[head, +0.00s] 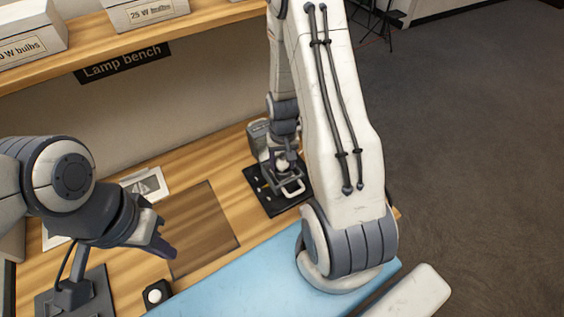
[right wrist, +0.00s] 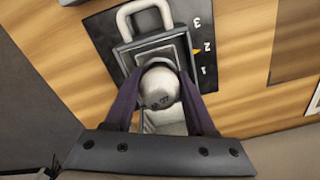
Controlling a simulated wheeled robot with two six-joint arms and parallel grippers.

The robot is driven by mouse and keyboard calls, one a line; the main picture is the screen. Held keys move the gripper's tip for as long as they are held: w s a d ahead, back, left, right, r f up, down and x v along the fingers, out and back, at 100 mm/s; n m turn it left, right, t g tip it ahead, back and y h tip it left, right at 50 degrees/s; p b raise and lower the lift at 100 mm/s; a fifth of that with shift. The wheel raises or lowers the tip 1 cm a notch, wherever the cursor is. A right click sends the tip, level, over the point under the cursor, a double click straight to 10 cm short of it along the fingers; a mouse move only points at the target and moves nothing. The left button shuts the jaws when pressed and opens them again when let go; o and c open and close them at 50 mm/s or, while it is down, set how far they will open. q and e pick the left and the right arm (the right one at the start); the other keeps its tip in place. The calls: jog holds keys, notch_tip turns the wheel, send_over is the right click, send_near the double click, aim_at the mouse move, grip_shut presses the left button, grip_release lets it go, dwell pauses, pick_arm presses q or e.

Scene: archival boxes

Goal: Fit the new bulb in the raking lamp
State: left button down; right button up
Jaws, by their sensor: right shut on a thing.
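My right gripper (right wrist: 163,100) is shut on a pale round bulb (right wrist: 160,86) with small dark print on it. The bulb is over the square grey housing of a device with a loop handle (right wrist: 144,18), which I take to be the raking lamp. I cannot tell whether the bulb is seated in it. The device stands on a black plate (right wrist: 101,36) marked 1, 2 and 3, with an orange pointer by the 2. In the head view my right gripper (head: 284,170) is low over this plate. My left gripper (head: 160,243) hangs empty over the bench; its finger gap is hidden.
A dark stand (head: 75,294) and a black block with a white round top (head: 155,294) are at the front left. A brown panel (head: 203,228), a framed picture (head: 146,184) and a blue mat (head: 265,280) lie on the bench. Labelled bulb boxes (head: 145,13) stand on the shelf.

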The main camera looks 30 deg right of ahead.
jog(key=shift+f+b, duration=0.3)
jog(key=shift+f, duration=0.15)
jog(key=o, duration=1.1)
jog(key=shift+c, duration=0.2)
notch_tip(320, 180, up, 11)
jog(key=p, duration=0.9)
